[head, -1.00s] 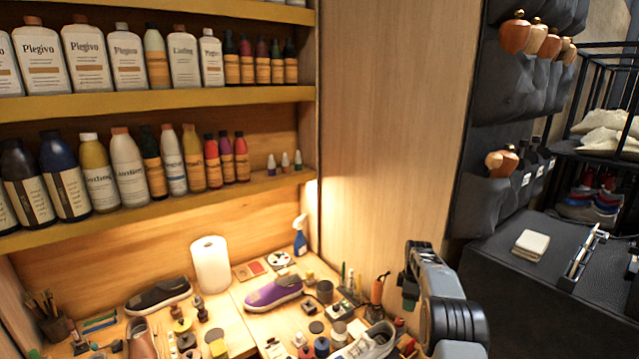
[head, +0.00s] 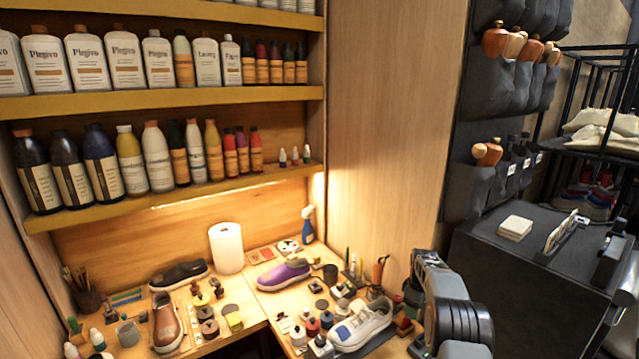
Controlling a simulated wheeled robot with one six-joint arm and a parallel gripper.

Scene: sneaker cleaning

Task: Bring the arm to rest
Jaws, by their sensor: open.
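My arm (head: 455,305) shows at the lower right of the head view, as grey links and dark ribbed joints. It stands in front of the right end of the workbench. I make out no fingertips, so my gripper is not visible. Nothing held can be seen.
The workbench (head: 245,338) holds a white-blue sneaker (head: 362,325), a purple shoe (head: 284,274), a brown shoe (head: 168,322), a black shoe (head: 178,274), a paper roll (head: 226,248) and several small bottles. Bottle shelves (head: 170,103) rise behind. A dark cabinet (head: 490,250) stands right.

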